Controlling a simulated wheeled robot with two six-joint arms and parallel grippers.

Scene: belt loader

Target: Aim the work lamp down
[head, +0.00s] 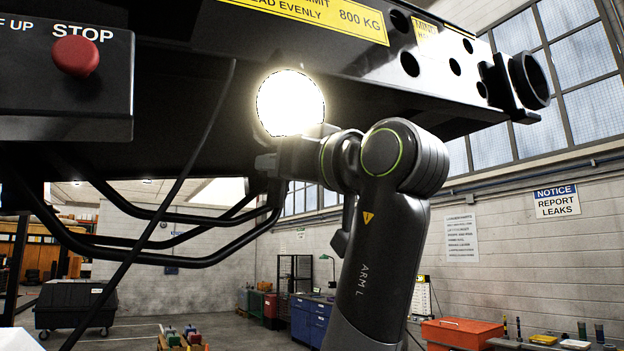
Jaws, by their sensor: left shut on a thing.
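The work lamp (290,102) is lit and hangs under the front beam of the loader. Its round white face points toward me, and the glare hides its housing and mount. My left gripper (268,163) is at the lower edge of the lamp, with its arm coming up from below on the right. It is shut on the lamp, but the exact spot of the grip is dark and hard to see. My right gripper is not in view.
The loader's dark beam (375,70) runs overhead. A control box with a red stop button (76,56) is at upper left. A hanging cable (170,200) and bent black bars (190,262) lie left of my gripper. An orange toolbox (462,332) sits far below right.

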